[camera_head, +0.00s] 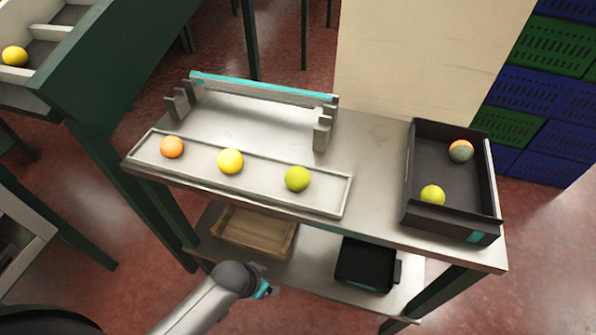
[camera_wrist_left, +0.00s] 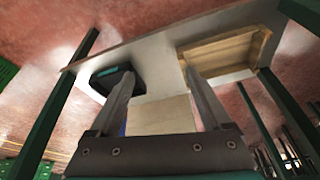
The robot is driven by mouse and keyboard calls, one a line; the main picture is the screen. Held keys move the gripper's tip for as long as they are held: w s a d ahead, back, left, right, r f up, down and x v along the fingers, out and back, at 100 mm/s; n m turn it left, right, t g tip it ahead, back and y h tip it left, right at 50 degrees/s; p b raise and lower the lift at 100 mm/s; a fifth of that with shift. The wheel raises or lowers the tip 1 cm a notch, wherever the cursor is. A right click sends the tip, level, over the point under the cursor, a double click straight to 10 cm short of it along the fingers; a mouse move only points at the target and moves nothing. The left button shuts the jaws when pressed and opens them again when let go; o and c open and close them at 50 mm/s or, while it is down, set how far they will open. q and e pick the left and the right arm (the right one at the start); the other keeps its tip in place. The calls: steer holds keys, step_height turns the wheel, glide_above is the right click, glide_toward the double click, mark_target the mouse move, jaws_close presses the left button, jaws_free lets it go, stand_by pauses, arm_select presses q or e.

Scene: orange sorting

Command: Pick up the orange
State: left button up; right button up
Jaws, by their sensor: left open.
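An orange fruit (camera_head: 172,147) sits at the left end of a long shallow pale tray (camera_head: 265,189) on the table. A yellow fruit (camera_head: 230,161) is in the tray's middle and a green fruit (camera_head: 297,179) toward its right end. My left gripper (camera_head: 266,290) is low in front of the table, below the tabletop and well apart from the fruits; its fingers barely show in the head view. In the left wrist view the gripper (camera_wrist_left: 158,78) has its two fingers spread, with nothing between them. My right gripper is not in view.
A dark box (camera_head: 452,222) at the table's right holds a yellow-green fruit (camera_head: 432,195) and an orange fruit with a grey-green patch (camera_head: 461,151). A wooden tray (camera_head: 254,234) and a black bin (camera_head: 366,266) are on the lower shelf. A grey rack (camera_head: 262,93) stands behind.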

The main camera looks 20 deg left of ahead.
arm_select(q)
steer(key=w+d+r, duration=0.3)
steer(key=w+r, duration=0.1)
steer(key=r, duration=0.5)
step_height(320, 180, up, 28)
steer(key=m+h+p, duration=0.2)
steer(key=m+p, duration=0.1)
steer(key=m, duration=0.7)
glide_above(293, 174)
steer(key=s+a, duration=0.3)
steer(key=s, duration=0.2)
steer(key=b+x, duration=0.2)
steer(key=x, duration=0.6)
steer(key=shift+w+f, duration=0.15)
steer(key=shift+f, duration=0.2)
steer(key=shift+w+b+x, duration=0.15)
steer(key=shift+b+x, duration=0.1)
steer(key=shift+x, duration=1.2)
steer(key=shift+w+b+x, duration=0.1)
steer(key=shift+b+x, duration=0.15)
steer(key=shift+x, duration=1.2)
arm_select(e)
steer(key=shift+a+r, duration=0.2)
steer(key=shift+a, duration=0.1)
